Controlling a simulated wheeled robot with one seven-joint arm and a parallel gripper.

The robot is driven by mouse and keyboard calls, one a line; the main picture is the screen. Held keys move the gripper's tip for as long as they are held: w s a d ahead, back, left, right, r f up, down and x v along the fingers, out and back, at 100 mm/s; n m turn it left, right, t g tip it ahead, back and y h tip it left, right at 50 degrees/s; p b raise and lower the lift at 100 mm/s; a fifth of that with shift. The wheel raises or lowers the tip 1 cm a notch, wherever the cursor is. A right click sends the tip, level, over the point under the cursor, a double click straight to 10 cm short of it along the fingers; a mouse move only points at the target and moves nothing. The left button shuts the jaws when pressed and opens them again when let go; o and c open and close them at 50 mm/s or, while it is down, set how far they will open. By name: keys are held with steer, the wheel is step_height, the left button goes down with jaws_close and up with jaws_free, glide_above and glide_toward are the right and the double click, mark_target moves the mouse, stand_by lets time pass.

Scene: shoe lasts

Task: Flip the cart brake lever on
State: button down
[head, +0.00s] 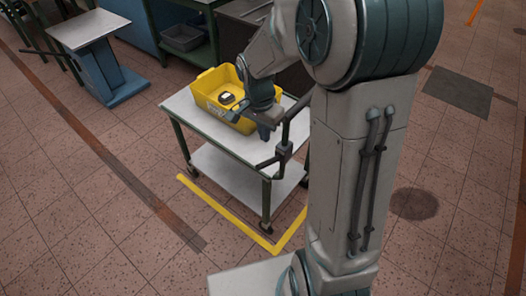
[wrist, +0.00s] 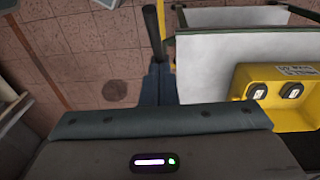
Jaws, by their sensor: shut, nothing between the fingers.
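The cart (head: 195,113) has a pale top and a green frame. A dark bar with a bracket, which looks like the brake lever (head: 284,151), stands at the cart's right end in the head view. In the wrist view a dark lever-like bar (wrist: 153,35) runs up from just beyond my fingertips. My gripper (head: 265,133) is over the cart's right end, close to the bar. Its fingers (wrist: 158,72) are together and hold nothing. I cannot tell whether they touch the bar. My arm hides part of the cart's right side.
A yellow bin (head: 208,100) with dark and white items stands on the cart top. Yellow tape (head: 225,213) marks the floor around the cart. A small blue table (head: 105,70) is at the back left, and a workbench with a grey tray (head: 182,38) is behind. The front-left floor is clear.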

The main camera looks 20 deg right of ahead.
mark_target(269, 162)
steer(key=f, duration=0.2)
steer(key=s+f, duration=0.1)
steer(key=f, duration=0.1)
steer(key=a+f, duration=0.1)
steer(key=f, duration=0.1)
steer(key=shift+s+f, duration=0.1)
steer(key=shift+s, duration=0.3)
steer(key=shift+d+f, duration=0.1)
